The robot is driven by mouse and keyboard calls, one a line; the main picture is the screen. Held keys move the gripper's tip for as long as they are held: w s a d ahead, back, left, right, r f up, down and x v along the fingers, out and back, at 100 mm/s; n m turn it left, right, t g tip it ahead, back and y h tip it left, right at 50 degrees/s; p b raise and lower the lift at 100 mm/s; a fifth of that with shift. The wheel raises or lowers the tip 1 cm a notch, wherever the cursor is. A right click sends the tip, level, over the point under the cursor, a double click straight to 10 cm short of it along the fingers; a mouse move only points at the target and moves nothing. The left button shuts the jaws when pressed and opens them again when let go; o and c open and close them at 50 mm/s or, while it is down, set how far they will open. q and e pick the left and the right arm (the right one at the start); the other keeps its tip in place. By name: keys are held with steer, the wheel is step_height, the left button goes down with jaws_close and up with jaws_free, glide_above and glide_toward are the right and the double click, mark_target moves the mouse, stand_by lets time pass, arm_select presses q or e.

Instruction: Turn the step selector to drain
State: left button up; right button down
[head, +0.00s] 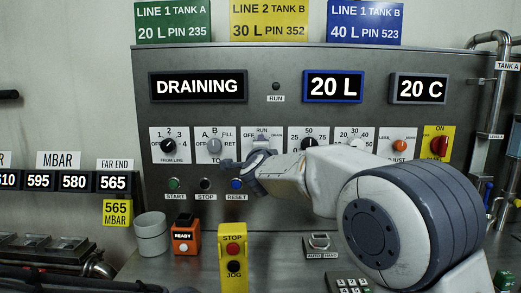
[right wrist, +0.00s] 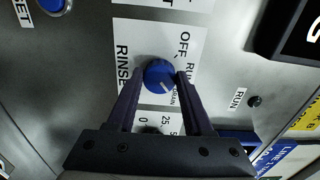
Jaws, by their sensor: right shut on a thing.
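The step selector is a blue round knob (right wrist: 158,74) on a white plate in the right wrist view. Labels OFF, RUN, DRAIN and RINSE surround it. Its white mark points to the lower right, towards the partly covered DRAIN label. My right gripper (right wrist: 160,80) is shut on the knob, one dark finger on each side. In the head view my right gripper (head: 255,167) reaches in from the right and covers most of the selector's plate (head: 263,133). The left display (head: 198,86) reads DRAINING. My left gripper is not in view.
Other selectors stand close on both sides: the A/B fill knob (head: 214,146) and a black dial (head: 309,143). START, STOP and blue RESET (head: 237,184) buttons sit just below. A yellow STOP/JOG box (head: 233,254) and an orange READY box (head: 186,236) stand in front.

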steer(key=shift+c, duration=1.5)
jaws_free()
steer(key=shift+s, duration=0.1)
steer(key=s+b, duration=0.1)
steer(key=s, duration=0.9)
steer(key=shift+b, duration=0.3)
steer(key=shift+s, duration=0.1)
